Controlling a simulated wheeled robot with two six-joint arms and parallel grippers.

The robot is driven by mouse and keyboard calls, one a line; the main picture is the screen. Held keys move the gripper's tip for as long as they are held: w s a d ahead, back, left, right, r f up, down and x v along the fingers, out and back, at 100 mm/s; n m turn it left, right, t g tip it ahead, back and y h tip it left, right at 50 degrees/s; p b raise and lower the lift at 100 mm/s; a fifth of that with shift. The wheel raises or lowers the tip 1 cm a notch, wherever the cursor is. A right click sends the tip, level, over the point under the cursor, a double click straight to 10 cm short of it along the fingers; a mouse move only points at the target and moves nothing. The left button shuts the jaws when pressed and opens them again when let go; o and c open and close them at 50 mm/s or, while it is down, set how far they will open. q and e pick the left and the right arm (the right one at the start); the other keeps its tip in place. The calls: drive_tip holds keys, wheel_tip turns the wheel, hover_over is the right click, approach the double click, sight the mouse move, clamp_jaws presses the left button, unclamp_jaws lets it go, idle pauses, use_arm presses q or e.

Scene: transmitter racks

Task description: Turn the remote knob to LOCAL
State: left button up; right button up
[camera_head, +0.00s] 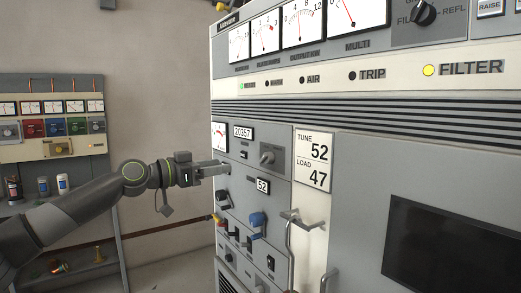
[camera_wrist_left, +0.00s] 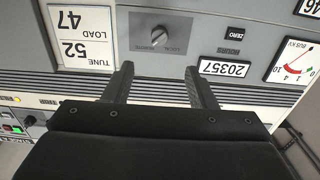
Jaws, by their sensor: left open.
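The remote knob (camera_head: 267,157) is a small grey knob on a grey square plate on the rack front, left of the TUNE 52 / LOAD 47 card. It also shows in the left wrist view (camera_wrist_left: 158,36), which is upside down, with small LOCAL and REMOTE lettering beside it. The knob's pointer slants, but I cannot tell which word it marks. My left gripper (camera_head: 222,168) is open and empty, left of the knob in the head view. In the wrist view its two fingers (camera_wrist_left: 159,70) point toward the knob and are apart from it. My right gripper is not in view.
The TUNE/LOAD card (camera_head: 312,160) and the 20357 counter (camera_head: 243,132) flank the knob. Blue-handled levers (camera_head: 257,219) and a protruding metal door handle (camera_head: 303,220) are lower on the rack. A dark screen (camera_head: 450,245) is at right. A shelf with meters (camera_head: 52,107) stands at left.

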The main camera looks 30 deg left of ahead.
sight(262, 160)
use_arm(q)
drive_tip(key=p+x, duration=0.9)
drive_tip(key=x, duration=0.3)
drive_tip(key=shift+w+r, duration=0.15)
drive_tip(key=shift+p+x, duration=0.5)
drive_tip(key=shift+x, duration=0.35)
drive_tip(key=shift+c, duration=0.4)
drive_tip(key=c, duration=0.9)
